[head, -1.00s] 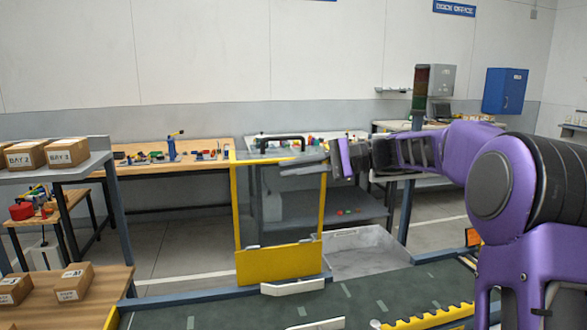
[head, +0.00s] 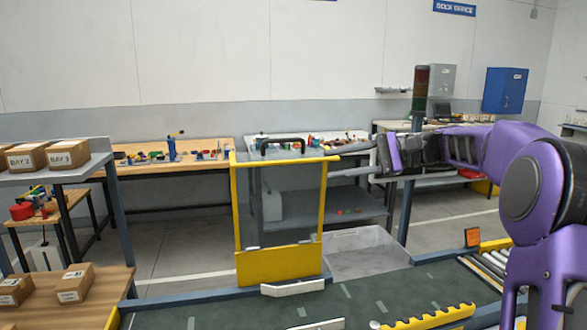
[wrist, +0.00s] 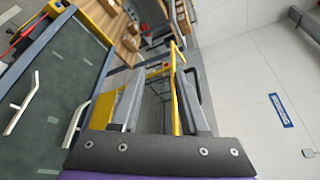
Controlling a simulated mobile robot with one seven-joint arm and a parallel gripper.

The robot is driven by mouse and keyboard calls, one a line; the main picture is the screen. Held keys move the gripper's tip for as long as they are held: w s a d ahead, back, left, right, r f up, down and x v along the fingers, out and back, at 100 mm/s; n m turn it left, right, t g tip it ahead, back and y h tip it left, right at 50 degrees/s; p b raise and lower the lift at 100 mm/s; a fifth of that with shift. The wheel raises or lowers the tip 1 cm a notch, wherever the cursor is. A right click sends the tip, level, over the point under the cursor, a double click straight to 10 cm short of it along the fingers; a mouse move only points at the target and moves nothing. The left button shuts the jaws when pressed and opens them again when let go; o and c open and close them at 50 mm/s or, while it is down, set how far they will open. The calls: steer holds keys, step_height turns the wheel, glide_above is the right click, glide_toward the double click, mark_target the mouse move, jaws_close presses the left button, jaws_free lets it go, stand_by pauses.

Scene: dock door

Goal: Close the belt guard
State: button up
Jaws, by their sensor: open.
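The belt guard (head: 279,255) is a clear panel in a yellow frame with a black handle (head: 283,141) on top. It stands upright at the belt's far edge in the head view. My gripper (head: 345,162) is open, just right of the guard's upper right corner, with its fingers pointing left. In the wrist view the guard's yellow frame (wrist: 175,88) shows edge-on between the two open fingers (wrist: 160,95), with the black handle (wrist: 193,80) beyond the right finger. I cannot tell whether a finger touches the frame. Nothing is gripped.
The dark green belt (head: 255,312) runs below, with a yellow toothed strip (head: 430,318) in front. A grey bin (head: 365,252) lies behind the belt. A dark post with a signal light (head: 420,90) stands behind my arm. Boxes (head: 70,153) sit on shelves at left.

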steer(key=v, duration=0.7)
steer(key=shift+d+p, duration=0.35)
steer(key=shift+r, duration=0.1)
